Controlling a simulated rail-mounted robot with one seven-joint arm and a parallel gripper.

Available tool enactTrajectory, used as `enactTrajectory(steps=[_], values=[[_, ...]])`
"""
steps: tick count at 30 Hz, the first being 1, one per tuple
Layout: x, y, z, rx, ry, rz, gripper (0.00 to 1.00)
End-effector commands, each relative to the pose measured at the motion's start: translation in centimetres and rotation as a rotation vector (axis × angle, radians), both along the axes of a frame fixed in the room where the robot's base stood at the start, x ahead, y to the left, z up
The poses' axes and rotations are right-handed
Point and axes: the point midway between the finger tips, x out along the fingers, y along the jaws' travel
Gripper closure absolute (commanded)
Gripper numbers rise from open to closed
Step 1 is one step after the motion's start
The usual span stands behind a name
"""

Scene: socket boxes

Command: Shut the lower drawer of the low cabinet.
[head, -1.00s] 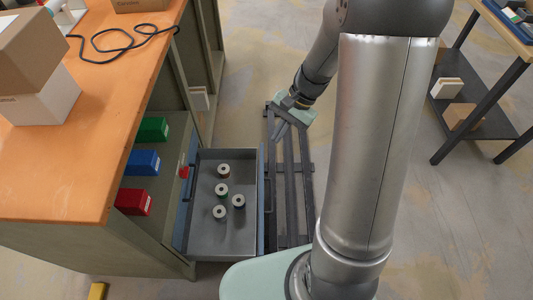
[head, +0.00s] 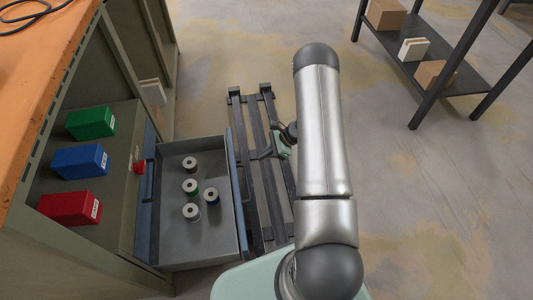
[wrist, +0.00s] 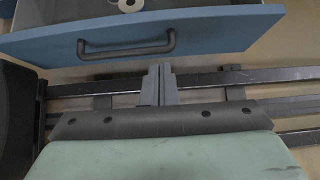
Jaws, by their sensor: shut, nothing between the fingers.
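The lower drawer (head: 215,240) of the low cabinet stands pulled out, with several small spools (head: 191,187) inside. Its blue front (head: 238,190) faces my arm. In the wrist view the blue front (wrist: 215,35) crosses the top, with its dark bar handle (wrist: 127,51). My gripper (head: 262,154) is outside the drawer, to the right of the front near its far end.
Dark floor rails (head: 270,190) run beside the drawer. Green (head: 90,122), blue (head: 80,160) and red (head: 70,207) boxes sit on the cabinet shelf under the orange worktop (head: 40,75). A dark rack (head: 465,75) with boxes stands at the upper right. The floor between is clear.

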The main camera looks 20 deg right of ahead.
Motion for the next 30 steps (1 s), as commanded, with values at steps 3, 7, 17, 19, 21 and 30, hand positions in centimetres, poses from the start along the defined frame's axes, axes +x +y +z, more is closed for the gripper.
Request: enactTrajectory(steps=[3,7,17,19,21,30], values=[[0.4,2.1,-2.3,0.001,0.002,0.004,1.00],[0.7,4.0,-4.1,-0.001,0.002,0.004,1.00],[1.6,7.6,-3.8,-0.001,0.000,0.003,1.00],[1.6,7.8,-3.7,-0.001,0.000,0.001,1.00],[1.6,7.8,-3.7,-0.001,0.000,0.001,1.00],[1.6,7.9,-3.7,-0.001,0.000,0.003,1.00]])
